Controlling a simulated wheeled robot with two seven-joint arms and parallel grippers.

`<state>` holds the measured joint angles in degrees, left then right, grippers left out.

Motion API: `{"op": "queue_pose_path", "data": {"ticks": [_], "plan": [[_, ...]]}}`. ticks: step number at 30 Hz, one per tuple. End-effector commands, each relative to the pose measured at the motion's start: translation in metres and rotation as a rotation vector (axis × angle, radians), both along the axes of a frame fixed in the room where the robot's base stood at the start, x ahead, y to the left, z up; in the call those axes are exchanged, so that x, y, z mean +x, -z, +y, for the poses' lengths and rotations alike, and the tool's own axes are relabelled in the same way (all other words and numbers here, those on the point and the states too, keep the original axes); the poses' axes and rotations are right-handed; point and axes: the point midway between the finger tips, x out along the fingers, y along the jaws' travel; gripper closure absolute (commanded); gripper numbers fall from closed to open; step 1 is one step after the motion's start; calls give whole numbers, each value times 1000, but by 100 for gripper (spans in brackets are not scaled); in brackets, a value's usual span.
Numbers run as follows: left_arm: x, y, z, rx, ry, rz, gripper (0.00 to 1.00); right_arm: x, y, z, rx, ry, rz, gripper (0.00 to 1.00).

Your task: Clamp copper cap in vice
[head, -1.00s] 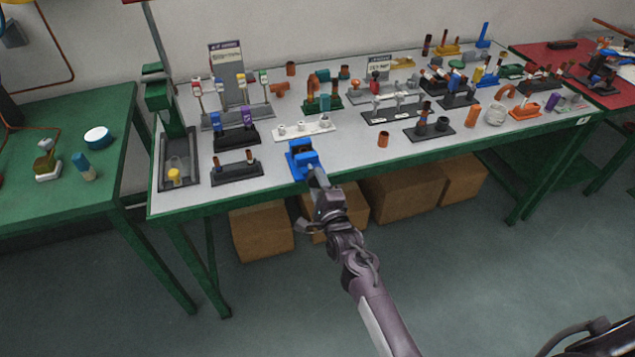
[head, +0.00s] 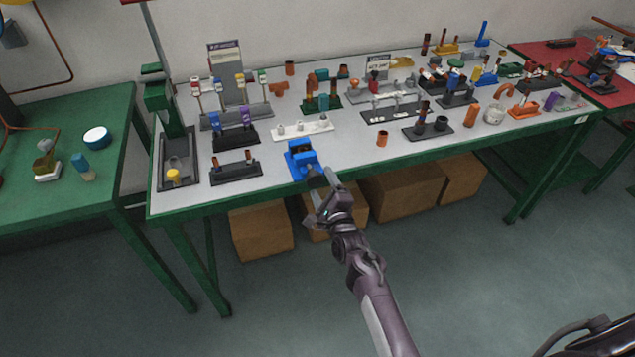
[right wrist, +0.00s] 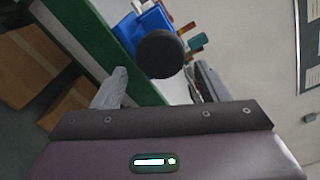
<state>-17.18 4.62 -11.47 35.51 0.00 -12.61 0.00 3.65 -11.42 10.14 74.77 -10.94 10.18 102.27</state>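The blue vice (head: 302,158) stands at the front edge of the grey-topped bench. It also shows at the top of the right wrist view (right wrist: 152,20). A dark round knob (right wrist: 160,53) is in front of the vice, facing my right gripper (head: 322,186). The gripper's fingers are apart, one on each side of the knob, and seem not to be closed on it. A copper cap cannot be made out in the vice jaws. A short open copper piece (head: 382,138) stands on the bench to the right; I cannot tell if it is the cap. My left gripper is not in view.
A dark rack (head: 236,170) lies left of the vice, with a white rack (head: 303,128) behind it. Several loaded racks fill the bench's back and right. Cardboard boxes (head: 262,232) stand under the bench. The bench top between vice and copper piece is clear.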

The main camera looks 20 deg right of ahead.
Motion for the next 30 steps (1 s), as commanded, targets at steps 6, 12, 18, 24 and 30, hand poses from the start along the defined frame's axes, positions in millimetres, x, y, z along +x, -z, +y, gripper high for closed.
{"op": "queue_pose_path", "data": {"ticks": [6,12,18,24,30], "plan": [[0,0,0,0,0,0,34,6,-11,14,34,-3,-18,33],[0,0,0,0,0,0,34,6,-12,15,33,-5,-20,33],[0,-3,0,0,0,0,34,6,-13,15,-60,-7,-24,33],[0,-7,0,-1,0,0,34,5,-12,15,-369,-9,-31,33],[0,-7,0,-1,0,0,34,4,-10,14,-465,-9,-31,33]]}}
